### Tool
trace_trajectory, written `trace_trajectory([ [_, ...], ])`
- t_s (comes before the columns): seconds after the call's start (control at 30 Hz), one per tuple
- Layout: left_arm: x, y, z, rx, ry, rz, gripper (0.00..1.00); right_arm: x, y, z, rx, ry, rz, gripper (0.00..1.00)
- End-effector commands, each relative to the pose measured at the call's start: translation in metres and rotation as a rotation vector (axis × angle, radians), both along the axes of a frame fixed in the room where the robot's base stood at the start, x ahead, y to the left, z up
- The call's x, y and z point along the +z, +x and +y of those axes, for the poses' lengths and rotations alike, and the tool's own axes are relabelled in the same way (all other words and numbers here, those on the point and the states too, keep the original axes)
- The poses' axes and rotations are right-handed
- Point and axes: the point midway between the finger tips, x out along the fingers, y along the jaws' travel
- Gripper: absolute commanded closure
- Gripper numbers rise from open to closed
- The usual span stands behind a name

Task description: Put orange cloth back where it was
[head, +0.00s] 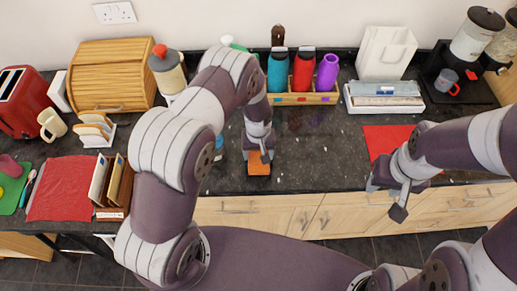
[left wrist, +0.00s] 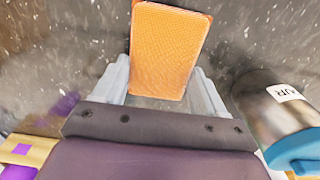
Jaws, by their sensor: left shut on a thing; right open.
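The orange cloth (head: 259,163) is a small folded rectangle near the front edge of the dark granite counter. In the left wrist view the cloth (left wrist: 170,48) shows a woven texture and sits between my left fingers. My left gripper (head: 258,152) is shut on the cloth, low over the counter; whether the cloth touches the counter I cannot tell. It also shows in the left wrist view (left wrist: 165,90). My right gripper (head: 388,196) is open and empty, in front of the counter edge at the right.
A wooden rack (head: 318,98) with several coloured bottles stands behind my left gripper. A blue-capped jar (left wrist: 275,110) stands close beside that gripper in the wrist view. A red cloth (head: 385,139) lies to the right. The counter between them (head: 320,150) is clear.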

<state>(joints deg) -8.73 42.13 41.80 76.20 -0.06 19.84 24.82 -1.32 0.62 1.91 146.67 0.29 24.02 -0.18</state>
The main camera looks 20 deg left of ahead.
Motion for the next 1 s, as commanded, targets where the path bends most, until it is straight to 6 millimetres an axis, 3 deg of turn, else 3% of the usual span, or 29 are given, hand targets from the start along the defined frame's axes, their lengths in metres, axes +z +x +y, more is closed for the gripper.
trace_trajectory([
  [0.33, -0.006, 0.0, 0.0, 0.0, 0.0, -0.001, 0.57, -0.006, 0.0, 0.0, 0.0, 0.0, 0.0, 0.57],
  [0.37, -0.004, 0.0, 0.0, 0.0, 0.0, -0.001, 0.19, -0.004, 0.0, 0.0, 0.0, 0.0, 0.0, 0.57],
  [0.4, -0.004, 0.0, 0.0, 0.0, 0.0, -0.001, 0.06, -0.004, 0.0, 0.0, 0.0, 0.0, 0.0, 0.57],
  [0.43, -0.004, 0.0, 0.0, 0.0, 0.0, -0.001, 0.03, -0.004, 0.0, 0.0, 0.0, 0.0, 0.0, 0.57],
  [0.8, 0.003, 0.001, 0.0, 0.0, -0.001, -0.001, 0.03, -0.003, 0.0, 0.0, 0.0, 0.0, 0.0, 0.57],
  [1.0, 0.042, 0.002, -0.001, 0.0, -0.001, -0.007, 0.03, -0.02, 0.0, 0.0, 0.0, 0.0, 0.0, 0.57],
])
